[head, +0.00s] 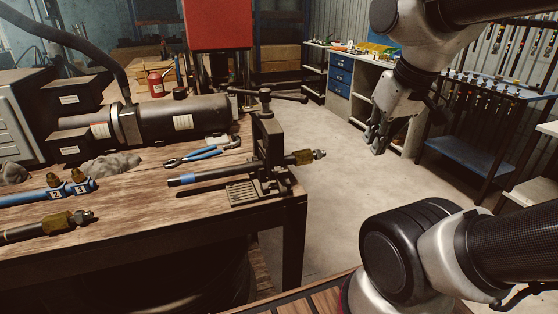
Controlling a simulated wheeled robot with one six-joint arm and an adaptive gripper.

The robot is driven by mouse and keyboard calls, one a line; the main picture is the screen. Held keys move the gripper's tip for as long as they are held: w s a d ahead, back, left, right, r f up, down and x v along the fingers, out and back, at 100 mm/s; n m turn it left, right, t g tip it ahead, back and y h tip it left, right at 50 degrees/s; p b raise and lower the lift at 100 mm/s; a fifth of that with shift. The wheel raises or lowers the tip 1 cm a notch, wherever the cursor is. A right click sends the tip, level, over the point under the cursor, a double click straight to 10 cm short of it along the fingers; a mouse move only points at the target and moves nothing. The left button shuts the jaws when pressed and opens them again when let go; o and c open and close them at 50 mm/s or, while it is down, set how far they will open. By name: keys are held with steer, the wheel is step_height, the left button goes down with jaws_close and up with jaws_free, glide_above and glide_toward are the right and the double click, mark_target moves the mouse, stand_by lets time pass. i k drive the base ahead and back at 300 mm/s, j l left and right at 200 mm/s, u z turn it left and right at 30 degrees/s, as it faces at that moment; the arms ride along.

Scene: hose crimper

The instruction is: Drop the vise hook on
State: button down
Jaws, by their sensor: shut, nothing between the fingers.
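The dark metal vise (268,140) stands on the right front corner of the wooden bench (130,235), with a T-shaped screw handle (265,95) on top. A dark hose (215,174) with a blue band lies through the vise, and its brass-coloured end fitting (304,157) sticks out to the right. I cannot make out the vise's hook or tell whether it is latched. My gripper (376,145) hangs fingers down over the open floor, to the right of the vise and apart from it. It is shut and empty.
Blue-handled pliers (194,157) lie behind the hose. Hoses with brass fittings (68,184) lie at the left. A rack table (490,115) stands at the right. The floor (345,185) between is clear.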

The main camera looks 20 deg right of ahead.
mark_target(278, 171)
steer(key=k+j, duration=0.1)
steer(key=k, duration=1.15)
